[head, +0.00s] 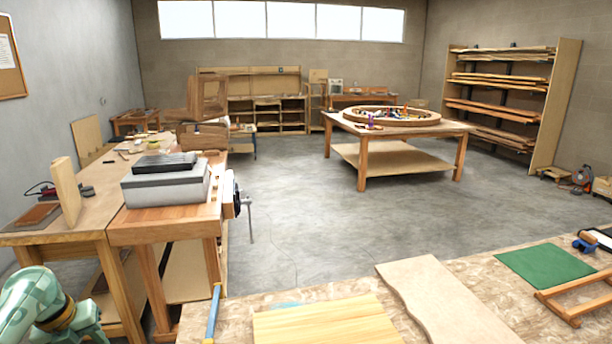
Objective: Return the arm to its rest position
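Part of my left arm (38,310), pale green with a dark joint, shows in the bottom left corner of the head view. It is in front of the left workbench, and its gripper is outside the picture. My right arm and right gripper are not in view. Nothing held can be seen.
A near bench with a speckled top (230,312) holds a pale board (328,322), a wavy-edged board (445,300), a blue bar clamp (213,312) and a green mat (545,266). A left workbench (165,228) carries a grey box (165,188). The middle floor (310,220) is clear.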

